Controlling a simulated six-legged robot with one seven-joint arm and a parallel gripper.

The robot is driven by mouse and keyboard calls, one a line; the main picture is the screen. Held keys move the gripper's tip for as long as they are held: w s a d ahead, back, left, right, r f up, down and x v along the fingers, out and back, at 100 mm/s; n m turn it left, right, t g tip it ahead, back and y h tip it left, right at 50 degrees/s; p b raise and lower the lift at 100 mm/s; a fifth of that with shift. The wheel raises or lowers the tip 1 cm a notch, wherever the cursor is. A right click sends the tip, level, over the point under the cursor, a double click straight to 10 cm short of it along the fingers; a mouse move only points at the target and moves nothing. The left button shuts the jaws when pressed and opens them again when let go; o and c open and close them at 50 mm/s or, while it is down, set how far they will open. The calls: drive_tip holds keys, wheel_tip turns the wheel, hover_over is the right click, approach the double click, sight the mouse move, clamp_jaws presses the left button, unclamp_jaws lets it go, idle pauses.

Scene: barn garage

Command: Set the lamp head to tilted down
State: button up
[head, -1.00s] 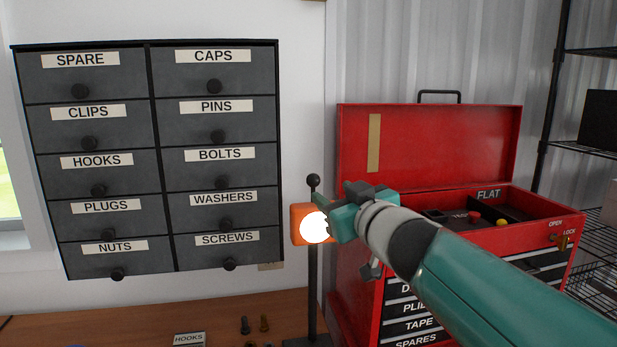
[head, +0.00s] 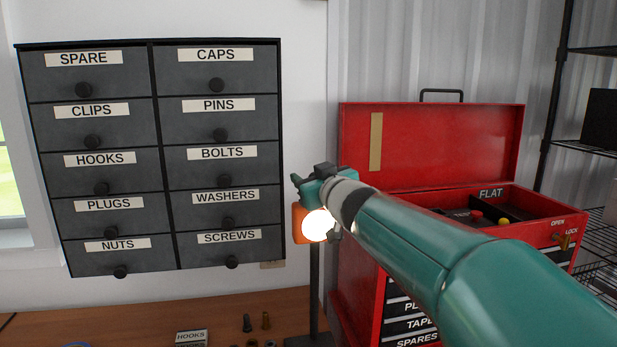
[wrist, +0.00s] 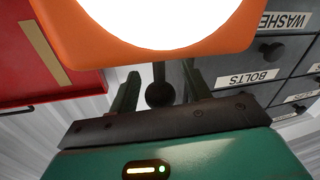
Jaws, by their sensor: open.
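The lamp has an orange head (head: 297,222) with a glowing white face, on a dark upright post (head: 314,290) beside the red tool chest. The face points towards the head camera and looks about level. My gripper (head: 303,184) is just above the lamp head and hides the top of the post. The wrist view is upside down and shows the lamp head (wrist: 58,28) close by. There a dark ball knob (wrist: 160,94) on a thin stem sits between the two open fingers. I cannot tell whether either finger touches it.
A grey drawer cabinet (head: 153,100) hangs on the wall left of the lamp. The open red tool chest (head: 430,150) stands close on the right, under my arm. Several small bolts (head: 247,323) and a HOOKS label (head: 191,337) are on the wooden bench (head: 130,318).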

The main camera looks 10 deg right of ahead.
clamp_jaws()
drive_tip(key=shift+s, duration=0.15)
drive_tip(key=shift+s+n+t, duration=0.3)
drive_tip(key=shift+s+t, duration=0.9)
drive_tip(key=shift+s, duration=0.05)
drive_tip(key=shift+s+f+n+t+y, duration=0.15)
drive_tip(key=shift+s+f+t+y, duration=0.25)
drive_tip(key=shift+s, duration=0.55)
drive_tip(key=shift+s+f+n+t+y, duration=0.1)
drive_tip(key=shift+s+f+t+y, duration=0.1)
drive_tip(key=shift+s+t, duration=0.55)
drive_tip(key=shift+s+f+n+t+y, duration=0.2)
drive_tip(key=shift+s+t+y, duration=0.1)
drive_tip(key=shift+s, duration=0.8)
